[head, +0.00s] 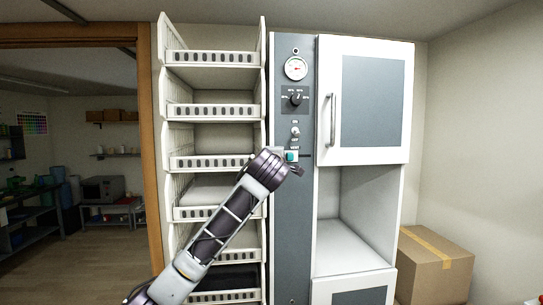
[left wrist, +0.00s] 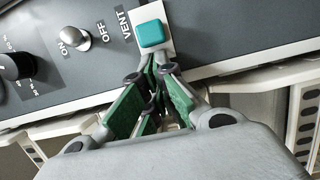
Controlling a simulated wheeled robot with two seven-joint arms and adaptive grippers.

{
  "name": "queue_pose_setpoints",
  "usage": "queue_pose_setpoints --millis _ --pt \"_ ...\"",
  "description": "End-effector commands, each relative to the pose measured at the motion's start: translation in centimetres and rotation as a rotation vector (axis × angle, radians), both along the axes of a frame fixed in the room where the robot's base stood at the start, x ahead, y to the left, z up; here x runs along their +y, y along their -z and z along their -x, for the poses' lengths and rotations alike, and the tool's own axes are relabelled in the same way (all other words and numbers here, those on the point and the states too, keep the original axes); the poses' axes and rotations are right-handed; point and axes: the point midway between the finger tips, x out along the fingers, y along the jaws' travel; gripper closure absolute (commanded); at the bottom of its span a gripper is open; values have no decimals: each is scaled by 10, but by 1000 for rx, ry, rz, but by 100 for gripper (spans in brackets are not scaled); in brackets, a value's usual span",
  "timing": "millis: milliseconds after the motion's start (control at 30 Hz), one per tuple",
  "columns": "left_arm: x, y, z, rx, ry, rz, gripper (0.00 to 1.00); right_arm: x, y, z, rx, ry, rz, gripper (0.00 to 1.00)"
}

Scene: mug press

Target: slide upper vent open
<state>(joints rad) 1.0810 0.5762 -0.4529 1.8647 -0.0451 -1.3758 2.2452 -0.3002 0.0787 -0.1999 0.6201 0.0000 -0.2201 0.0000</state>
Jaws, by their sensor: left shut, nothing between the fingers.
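A teal square vent piece (head: 291,156) sits on a white plate on the grey control panel (head: 293,215), below the toggle switch. In the left wrist view the teal piece (left wrist: 151,33) is beside the word VENT, with its white plate (left wrist: 152,56) partly hidden by my fingertips. My left gripper (head: 298,170) reaches in from the lower left and is at the panel just below the teal piece. Its green-padded fingers (left wrist: 151,72) are shut and empty, close to the plate edge; I cannot tell whether they touch it. My right gripper is out of view.
Above the vent are a toggle switch (head: 295,131), a dark knob (head: 295,98) and a round gauge (head: 296,68). White shelf racks (head: 212,110) stand left of the panel. A white cabinet door (head: 372,100) with a handle is on the right. A cardboard box (head: 436,266) sits lower right.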

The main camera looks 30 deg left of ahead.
Motion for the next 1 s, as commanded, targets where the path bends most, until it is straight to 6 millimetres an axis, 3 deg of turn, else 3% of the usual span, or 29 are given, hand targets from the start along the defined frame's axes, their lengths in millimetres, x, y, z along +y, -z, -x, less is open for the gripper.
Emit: queue_pose_setpoints --millis 1000 --pt "-13 -7 -6 -22 5 -2 100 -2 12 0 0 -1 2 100"
